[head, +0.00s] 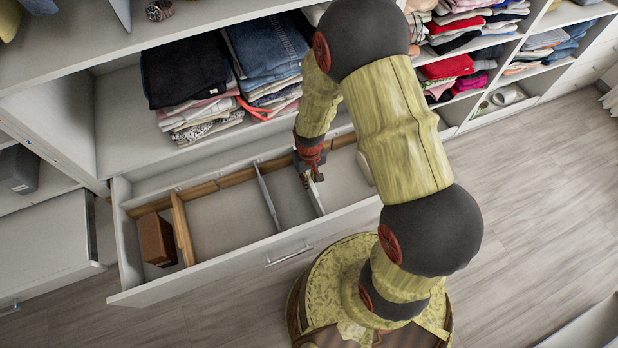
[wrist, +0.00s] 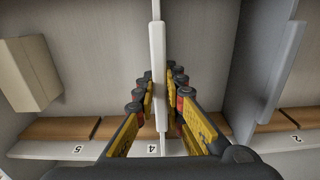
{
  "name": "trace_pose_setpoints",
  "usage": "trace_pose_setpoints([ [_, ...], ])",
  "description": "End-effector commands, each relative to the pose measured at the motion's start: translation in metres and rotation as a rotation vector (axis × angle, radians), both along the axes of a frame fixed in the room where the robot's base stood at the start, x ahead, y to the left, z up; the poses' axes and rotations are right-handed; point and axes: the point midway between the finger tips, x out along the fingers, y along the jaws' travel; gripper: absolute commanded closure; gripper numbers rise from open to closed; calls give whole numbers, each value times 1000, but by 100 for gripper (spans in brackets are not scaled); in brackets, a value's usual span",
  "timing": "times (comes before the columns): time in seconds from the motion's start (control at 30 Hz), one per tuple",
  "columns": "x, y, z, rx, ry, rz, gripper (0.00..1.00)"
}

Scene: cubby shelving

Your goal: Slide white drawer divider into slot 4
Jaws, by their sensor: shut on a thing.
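My gripper (head: 309,174) reaches down into the open drawer (head: 215,257) and is shut on a thin white divider (head: 315,196). In the wrist view the white divider (wrist: 157,62) stands upright between my gripper's fingers (wrist: 160,88). Its lower end in that picture lies by the label 4 (wrist: 152,149) on the slotted wooden strip (wrist: 60,128). I cannot tell whether its edge is inside the slot, as the fingers hide part of the strip. Labels 5 (wrist: 77,149) and 2 (wrist: 296,139) show to either side.
A grey divider (head: 268,198) stands to the left, and it also shows in the wrist view (wrist: 283,70). A wooden divider (head: 182,228) and brown box (head: 156,240) are farther left. A beige box (wrist: 30,73) is on the other side. Folded clothes (head: 190,85) fill the shelf above.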

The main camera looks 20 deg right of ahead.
Motion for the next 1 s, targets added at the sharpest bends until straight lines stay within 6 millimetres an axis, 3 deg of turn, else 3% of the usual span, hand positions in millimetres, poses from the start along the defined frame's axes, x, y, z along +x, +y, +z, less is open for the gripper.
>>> trace_pose_setpoints([
  [0.13,0,0,-4,0,0,0,100],
  [0.17,0,0,-3,0,-1,0,87],
  [0.5,0,0,-3,0,0,0,68],
  [0.83,0,0,-1,0,-1,0,68],
  [1.0,2,0,17,0,-4,0,68],
])
